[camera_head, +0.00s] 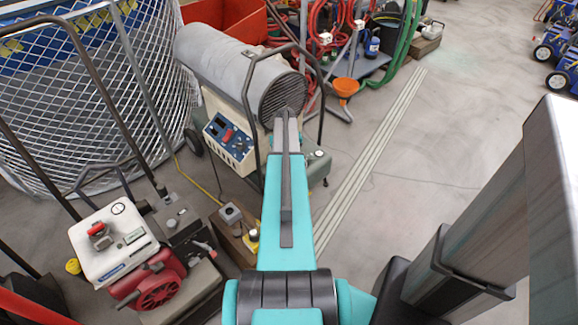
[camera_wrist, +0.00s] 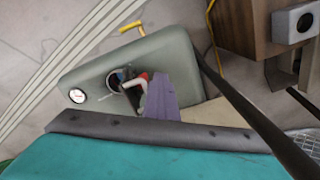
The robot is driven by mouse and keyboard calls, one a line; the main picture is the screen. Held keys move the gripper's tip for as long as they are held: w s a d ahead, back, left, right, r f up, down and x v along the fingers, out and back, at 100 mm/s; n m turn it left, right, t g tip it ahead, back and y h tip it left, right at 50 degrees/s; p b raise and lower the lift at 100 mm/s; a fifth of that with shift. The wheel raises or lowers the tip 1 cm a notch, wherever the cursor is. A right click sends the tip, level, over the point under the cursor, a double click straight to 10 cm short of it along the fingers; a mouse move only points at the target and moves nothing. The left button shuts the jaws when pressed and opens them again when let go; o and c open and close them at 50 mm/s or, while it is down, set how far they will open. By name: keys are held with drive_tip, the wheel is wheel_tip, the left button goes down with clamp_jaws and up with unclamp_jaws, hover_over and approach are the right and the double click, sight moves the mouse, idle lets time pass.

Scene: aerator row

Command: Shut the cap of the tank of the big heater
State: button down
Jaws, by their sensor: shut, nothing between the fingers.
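The big heater (camera_head: 235,75) is a grey cylinder with a beige control box, beyond my arm in the head view. Its grey-green tank (camera_head: 318,165) is partly hidden behind my arm. The wrist view shows the tank top (camera_wrist: 170,48) with a white gauge and a dark round filler opening (camera_wrist: 114,80). A small cap assembly (camera_wrist: 134,83) with white and red parts lies beside the opening; its exact tilt is unclear. My gripper (camera_wrist: 160,84) is shut and empty, close by the cap. I cannot tell whether they touch.
The heater's dark handle frame (camera_head: 250,95) rises around my arm. Pale strips (camera_head: 370,160) lie on open floor at right. Hoses and an orange funnel (camera_head: 346,87) stand behind.

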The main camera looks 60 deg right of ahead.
drive_tip(key=shift+s+d+f+p, duration=0.1)
drive_tip(key=shift+s+d+p, duration=0.2)
drive_tip(key=shift+d, duration=0.4)
drive_tip(key=shift+s+d+f+p, duration=0.1)
drive_tip(key=shift+s+d, duration=0.25)
drive_tip(key=shift+d, duration=0.3)
drive_tip(key=shift+d+r, duration=0.1)
drive_tip(key=shift+d, duration=0.1)
drive_tip(key=shift+s+d, duration=0.1)
drive_tip(key=shift+d+f, duration=0.25)
drive_tip(key=shift+d, duration=0.15)
drive_tip(key=shift+d+r, duration=0.1)
drive_tip(key=shift+r, duration=0.3)
drive_tip(key=shift+s+d+r+p, duration=0.1)
drive_tip(key=shift+d+p, duration=0.25)
drive_tip(key=shift+s+d+r+p, duration=0.15)
drive_tip(key=shift+s+d, duration=0.05)
drive_tip(key=shift+d, duration=0.5)
drive_tip(key=shift+s+d+r+p, duration=0.15)
drive_tip(key=shift+s+d+p, duration=0.1)
drive_tip(key=shift+d, duration=0.4)
drive_tip(key=shift+s+d+r+p, duration=0.1)
drive_tip(key=shift+s+d+r, duration=0.1)
drive_tip(key=shift+d, duration=0.5)
drive_tip(key=shift+s+d+f, duration=0.1)
drive_tip(key=shift+d, duration=0.1)
